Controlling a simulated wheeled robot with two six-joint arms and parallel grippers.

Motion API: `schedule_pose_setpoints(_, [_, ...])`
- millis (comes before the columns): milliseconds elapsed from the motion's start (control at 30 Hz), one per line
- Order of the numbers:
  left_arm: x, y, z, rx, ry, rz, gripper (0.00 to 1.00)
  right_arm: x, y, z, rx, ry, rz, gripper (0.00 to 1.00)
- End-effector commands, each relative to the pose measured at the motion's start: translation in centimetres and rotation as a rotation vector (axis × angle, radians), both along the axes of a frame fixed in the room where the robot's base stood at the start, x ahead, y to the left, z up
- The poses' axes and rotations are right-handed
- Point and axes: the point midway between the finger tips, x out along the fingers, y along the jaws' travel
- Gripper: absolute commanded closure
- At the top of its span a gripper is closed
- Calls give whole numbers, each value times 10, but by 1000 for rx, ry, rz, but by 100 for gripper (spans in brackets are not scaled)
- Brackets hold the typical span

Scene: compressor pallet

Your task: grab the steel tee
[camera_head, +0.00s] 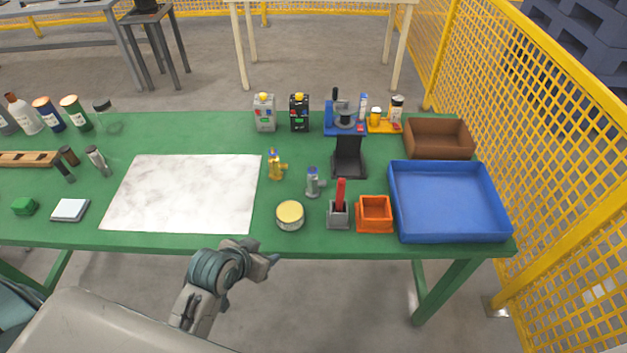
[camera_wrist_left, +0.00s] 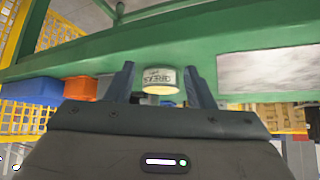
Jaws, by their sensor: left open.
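The steel tee (camera_head: 314,182) is a small grey fitting standing on the green table, with a branch to its right. A brass-coloured tee (camera_head: 276,165) stands to its left and a little farther back. My left gripper (camera_head: 268,257) is off the table's front edge, below and left of the steel tee and apart from it. Its two fingers are spread and empty in the left wrist view (camera_wrist_left: 164,82), with a round can (camera_wrist_left: 159,80) beyond them. The steel tee cannot be made out in that view. My right gripper is not in view.
The yellow-lidded can (camera_head: 290,215) stands between my left gripper and the steel tee. A grey holder with a red handle (camera_head: 339,213), an orange bin (camera_head: 375,214) and a blue tray (camera_head: 447,201) are to the right. A white marble board (camera_head: 184,194) lies left.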

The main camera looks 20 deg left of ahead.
Motion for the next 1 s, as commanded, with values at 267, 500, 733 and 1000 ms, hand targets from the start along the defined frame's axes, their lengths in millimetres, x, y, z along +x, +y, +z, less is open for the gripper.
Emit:
schedule_pose_setpoints(267, [85, -18, 36, -69, -261, -47, 51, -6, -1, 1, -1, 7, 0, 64])
schedule_pose_setpoints(500, [137, -27, 66, -111, -437, -59, 51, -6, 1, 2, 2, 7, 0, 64])
schedule_pose_setpoints(733, [171, -34, 61, -118, -465, -58, 51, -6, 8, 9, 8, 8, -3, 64])
schedule_pose_setpoints(1000, [194, -38, 49, -115, -463, -59, 51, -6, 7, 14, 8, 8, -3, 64])
